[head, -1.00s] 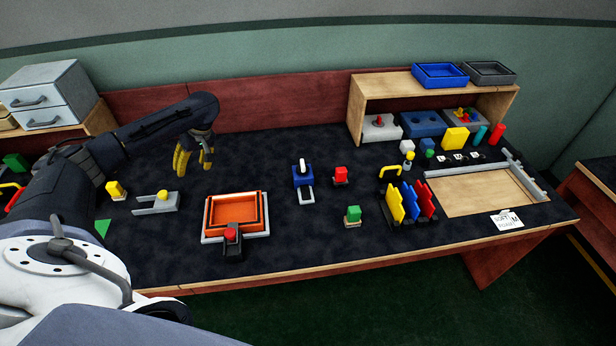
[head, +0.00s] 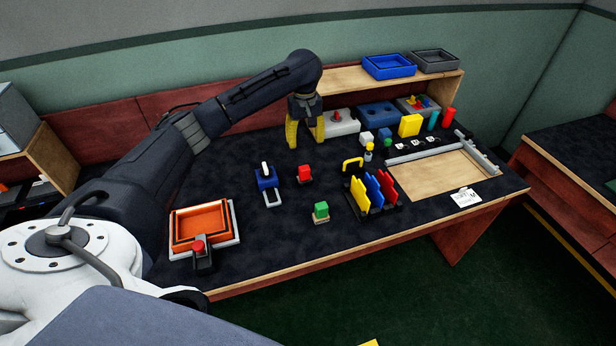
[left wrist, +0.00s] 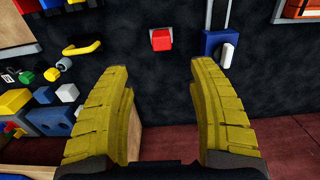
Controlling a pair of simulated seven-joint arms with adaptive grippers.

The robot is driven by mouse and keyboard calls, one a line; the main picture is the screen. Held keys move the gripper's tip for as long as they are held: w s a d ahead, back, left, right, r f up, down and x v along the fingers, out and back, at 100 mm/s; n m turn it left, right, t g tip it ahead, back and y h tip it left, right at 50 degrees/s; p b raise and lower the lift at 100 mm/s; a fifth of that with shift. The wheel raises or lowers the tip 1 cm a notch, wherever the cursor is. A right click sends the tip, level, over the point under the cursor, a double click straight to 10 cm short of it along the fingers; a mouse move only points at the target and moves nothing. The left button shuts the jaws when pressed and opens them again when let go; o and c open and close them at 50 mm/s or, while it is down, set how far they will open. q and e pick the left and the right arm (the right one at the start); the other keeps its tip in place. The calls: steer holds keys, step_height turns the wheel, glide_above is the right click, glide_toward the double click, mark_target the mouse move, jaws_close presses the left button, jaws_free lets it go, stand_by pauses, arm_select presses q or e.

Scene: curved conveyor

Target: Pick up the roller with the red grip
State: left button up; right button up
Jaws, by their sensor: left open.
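A small upright piece with a red block-like top (head: 305,173) and a pale base stands on the dark mat; it also shows at the top middle of the left wrist view (left wrist: 161,39). A black piece with a red knob (head: 199,247) stands at the front of the orange tray (head: 230,219). I cannot clearly make out a roller in either. My left gripper (head: 306,140) is open and empty, its yellow fingers pointing down behind the red-topped piece. In the left wrist view, the left gripper (left wrist: 162,68) has that piece beyond its fingertips, untouched. My right gripper is not in view.
A blue piece with a white handle (head: 266,178) and a green-topped piece (head: 321,210) stand nearby. A rack of coloured plates (head: 372,194) is at the right. A wooden shelf (head: 345,83) stands behind. The mat around the red-topped piece is mostly clear.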

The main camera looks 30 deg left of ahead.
mark_target(304, 168)
arm_select(q)
steer(key=f, duration=1.5)
steer(key=shift+a+f, duration=0.1)
steer(key=shift+a, duration=0.1)
jaws_close()
